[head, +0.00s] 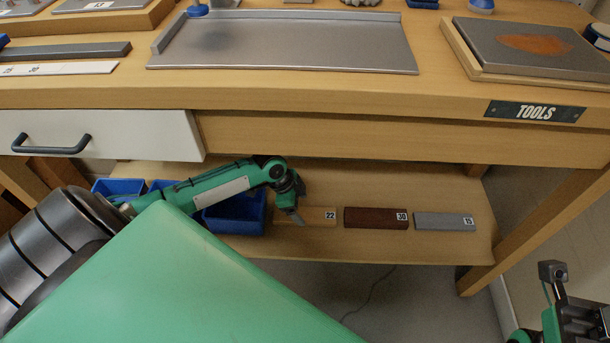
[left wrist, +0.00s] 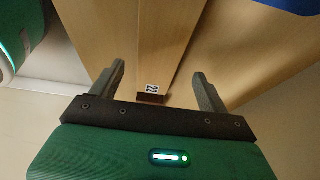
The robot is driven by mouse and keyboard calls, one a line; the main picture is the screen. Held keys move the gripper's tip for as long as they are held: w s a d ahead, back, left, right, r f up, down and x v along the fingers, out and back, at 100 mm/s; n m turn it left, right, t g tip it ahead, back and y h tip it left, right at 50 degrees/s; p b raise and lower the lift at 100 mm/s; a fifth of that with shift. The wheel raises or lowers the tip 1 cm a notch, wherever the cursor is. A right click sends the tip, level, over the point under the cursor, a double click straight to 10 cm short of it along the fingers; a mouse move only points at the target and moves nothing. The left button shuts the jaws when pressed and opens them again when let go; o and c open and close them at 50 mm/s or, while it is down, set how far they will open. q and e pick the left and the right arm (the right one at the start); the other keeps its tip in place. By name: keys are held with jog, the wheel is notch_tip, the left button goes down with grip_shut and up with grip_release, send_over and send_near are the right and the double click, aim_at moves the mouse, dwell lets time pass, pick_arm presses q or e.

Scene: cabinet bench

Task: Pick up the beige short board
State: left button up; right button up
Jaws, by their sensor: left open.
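The beige short board (head: 318,216), marked 22, lies flat on the lower shelf under the bench, left of two other boards. My left gripper (head: 294,214) is at the board's left part and hides some of it. In the left wrist view the beige board (left wrist: 140,40) runs lengthwise between the two fingers of my open left gripper (left wrist: 158,82), with its 22 label near the fingertips. I cannot tell the remaining height from fingertips to board. My right gripper (head: 572,300) is at the lower right corner, partly cut off, away from the board; its opening is unclear.
A dark red-brown board (head: 376,218) marked 30 and a grey board (head: 444,222) marked 15 lie to the right on the shelf (head: 420,190). A blue bin (head: 236,214) stands close on the left. The bench top and drawer (head: 110,135) overhang the shelf.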

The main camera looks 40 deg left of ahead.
aim_at(306, 215)
pick_arm(q)
jog(key=b+x, duration=0.1)
jog(key=x, duration=0.2)
jog(key=shift+d+f, duration=0.15)
jog(key=shift+f, duration=0.1)
jog(key=shift+r, duration=0.1)
jog(key=c, duration=1.1)
